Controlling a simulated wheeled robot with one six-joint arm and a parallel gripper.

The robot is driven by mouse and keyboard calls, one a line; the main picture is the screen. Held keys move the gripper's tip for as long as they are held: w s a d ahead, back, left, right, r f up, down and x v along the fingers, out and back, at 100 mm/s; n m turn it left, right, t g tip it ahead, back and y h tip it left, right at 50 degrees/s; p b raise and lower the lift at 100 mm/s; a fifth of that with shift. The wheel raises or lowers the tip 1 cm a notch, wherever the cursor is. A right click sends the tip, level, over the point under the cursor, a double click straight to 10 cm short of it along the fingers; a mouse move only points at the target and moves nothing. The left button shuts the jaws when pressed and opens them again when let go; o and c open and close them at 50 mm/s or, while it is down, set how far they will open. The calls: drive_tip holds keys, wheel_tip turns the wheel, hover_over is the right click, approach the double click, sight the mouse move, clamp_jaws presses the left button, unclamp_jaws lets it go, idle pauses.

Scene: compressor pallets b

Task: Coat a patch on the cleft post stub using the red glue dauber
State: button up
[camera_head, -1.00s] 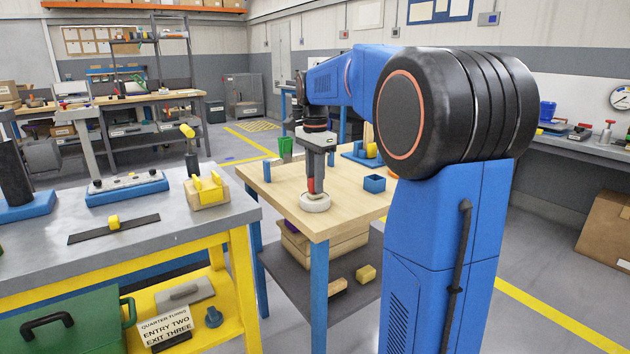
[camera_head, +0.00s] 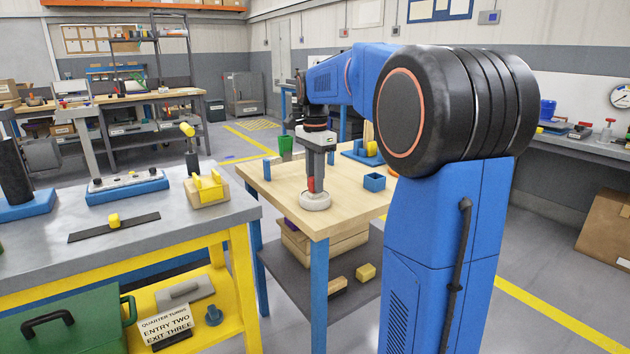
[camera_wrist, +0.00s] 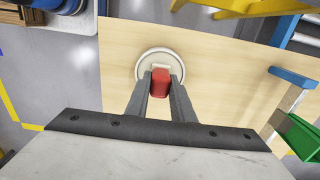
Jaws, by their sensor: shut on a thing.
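My gripper (camera_wrist: 160,88) is shut on a red block-like handle (camera_wrist: 160,80), which I take to be the red glue dauber. It points down over the wooden-topped table, near its front corner. The fingers and red handle (camera_head: 311,184) also show in the head view. Directly below them is a round white dish-like piece (camera_head: 316,203), whose rim (camera_wrist: 142,67) surrounds a small pale block in the wrist view. I cannot tell whether the red piece is clear of the white one. A short blue post (camera_head: 267,170) stands at the table's left edge; I cannot tell whether it is the cleft stub.
The wooden table top (camera_head: 285,197) is largely clear around the dish. A blue open box (camera_head: 374,183) stands to the right and a green bin (camera_head: 285,146) behind. A grey-topped bench (camera_head: 150,228) with a yellow clamp-like fixture (camera_head: 207,187) stands close on the left.

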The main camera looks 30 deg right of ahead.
idle(0.3)
drive_tip(key=shift+r, duration=3.45)
drive_tip(key=shift+d, duration=0.1)
